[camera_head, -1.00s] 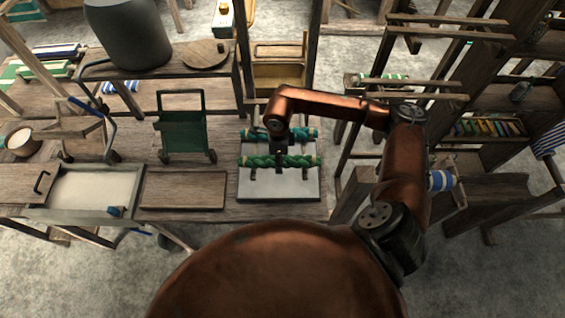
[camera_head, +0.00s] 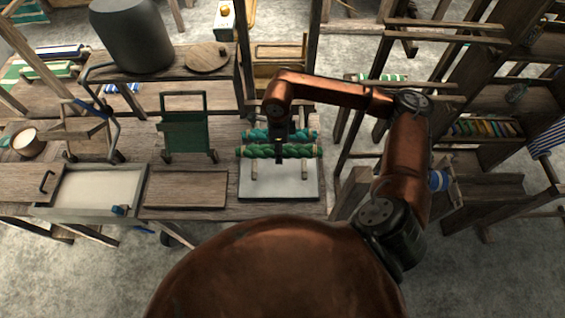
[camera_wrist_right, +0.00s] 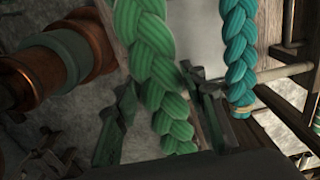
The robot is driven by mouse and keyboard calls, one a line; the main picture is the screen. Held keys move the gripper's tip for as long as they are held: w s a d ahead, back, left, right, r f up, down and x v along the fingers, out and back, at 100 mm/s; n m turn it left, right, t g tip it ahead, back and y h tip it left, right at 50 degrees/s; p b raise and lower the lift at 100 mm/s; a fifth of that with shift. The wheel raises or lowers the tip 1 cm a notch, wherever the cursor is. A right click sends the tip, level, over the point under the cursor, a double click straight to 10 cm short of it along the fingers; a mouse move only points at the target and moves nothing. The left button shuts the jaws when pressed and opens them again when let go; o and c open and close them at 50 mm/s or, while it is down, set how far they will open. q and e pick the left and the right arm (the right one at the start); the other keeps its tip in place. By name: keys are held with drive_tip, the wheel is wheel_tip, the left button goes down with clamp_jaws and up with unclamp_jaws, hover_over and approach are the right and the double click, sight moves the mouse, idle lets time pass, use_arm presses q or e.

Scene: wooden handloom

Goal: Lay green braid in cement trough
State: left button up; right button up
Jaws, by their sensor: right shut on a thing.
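The green braid (camera_head: 300,151) is a thick plaited roll lying level across the picture, above a pale stand (camera_head: 290,190) with short upright pegs. My right gripper (camera_head: 278,150) comes down onto its middle and is shut on it. In the right wrist view the green braid (camera_wrist_right: 155,75) runs between the two dark fingers of the gripper (camera_wrist_right: 160,112). The trough (camera_head: 97,190), shallow with a pale grey inside, is at the left front of the bench, well left of the braid. My left gripper is not in view.
A teal braid (camera_head: 308,134) lies just behind the green one; it also shows in the right wrist view (camera_wrist_right: 240,50). A wooden board (camera_head: 186,189) lies between the trough and the stand. A green cart (camera_head: 187,133) stands behind it. Wooden posts rise at the right.

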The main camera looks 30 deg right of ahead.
drive_tip(key=shift+r+p, duration=0.75)
drive_tip(key=shift+r, duration=1.5)
drive_tip(key=shift+f, duration=0.1)
